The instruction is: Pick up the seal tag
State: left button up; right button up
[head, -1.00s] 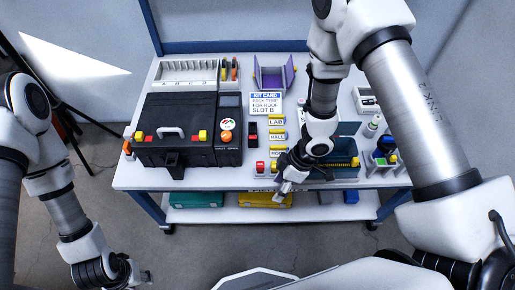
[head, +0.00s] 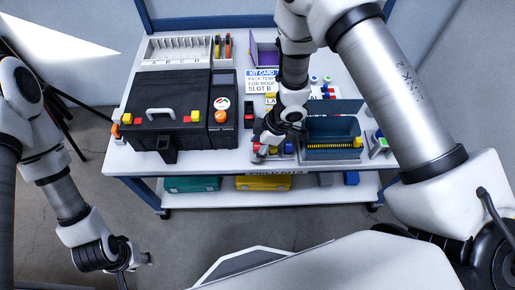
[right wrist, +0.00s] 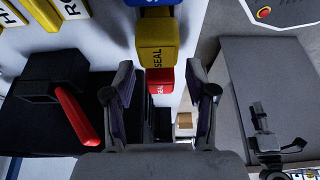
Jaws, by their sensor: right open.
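In the right wrist view, a yellow block marked SEAL (right wrist: 156,42) and a red block marked SEAL (right wrist: 161,75) stand in a row, with part of a blue block (right wrist: 155,3) at the top edge. My right gripper (right wrist: 162,88) is open; the red block shows in the gap between its fingers, and I cannot tell whether they touch it. In the head view my right gripper (head: 266,153) is over the table's front edge and covers part of this row. My left gripper (head: 138,261) hangs low at the left, away from the table, its jaws unclear.
A black case (head: 172,100) with a handle stands on the table at left. A kit card (head: 261,84) lies behind my right gripper. A dark blue bin (head: 325,151) is just right of it. A slotted rack (head: 178,48) is at the back. The lower shelf (head: 220,190) holds boxes.

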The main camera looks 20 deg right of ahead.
jog(key=c, duration=0.8)
jog(key=shift+c, duration=0.2)
